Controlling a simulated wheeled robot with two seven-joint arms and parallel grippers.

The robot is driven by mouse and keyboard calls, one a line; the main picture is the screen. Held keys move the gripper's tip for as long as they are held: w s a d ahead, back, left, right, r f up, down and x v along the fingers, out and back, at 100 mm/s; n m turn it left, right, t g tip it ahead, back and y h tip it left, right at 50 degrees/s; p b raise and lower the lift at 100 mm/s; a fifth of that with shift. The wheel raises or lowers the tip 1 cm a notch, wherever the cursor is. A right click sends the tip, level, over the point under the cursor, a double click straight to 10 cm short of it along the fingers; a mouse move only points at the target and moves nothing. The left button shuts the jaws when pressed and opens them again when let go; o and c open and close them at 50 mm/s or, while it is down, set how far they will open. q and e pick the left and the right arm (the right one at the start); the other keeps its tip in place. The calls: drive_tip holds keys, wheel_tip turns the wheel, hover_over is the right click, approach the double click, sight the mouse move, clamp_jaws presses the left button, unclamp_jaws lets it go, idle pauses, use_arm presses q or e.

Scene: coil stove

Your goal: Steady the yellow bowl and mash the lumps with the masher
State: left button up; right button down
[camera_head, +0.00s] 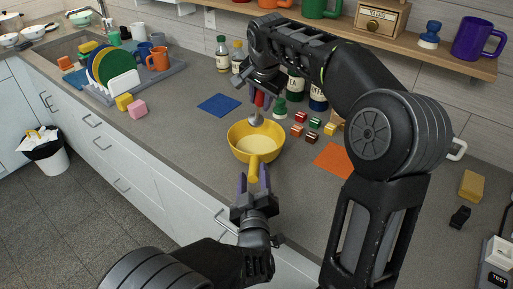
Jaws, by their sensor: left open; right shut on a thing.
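The yellow bowl (237,153) stands on the grey counter, with its yellow handle pointing toward me. Pale contents show inside it; separate lumps cannot be made out. My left gripper (253,181) is open, with its fingers on either side of the handle's end; I cannot tell whether they touch it. My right gripper (261,99) is shut on the red handle of the masher (255,119). The masher's grey head is over the far part of the bowl; whether it touches the contents is unclear. My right arm hides part of the counter behind.
Several small red, green and brown blocks (313,130) lie right of the bowl, near an orange mat (333,160). A blue mat (219,104) lies to the left. Bottles (222,55) stand behind. A dish rack (130,88) is at far left. The counter's front edge is close to my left gripper.

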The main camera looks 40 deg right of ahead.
use_arm(q)
drive_tip(key=v, duration=0.9)
drive_tip(key=shift+s+a, duration=0.2)
drive_tip(key=shift+s, duration=0.15)
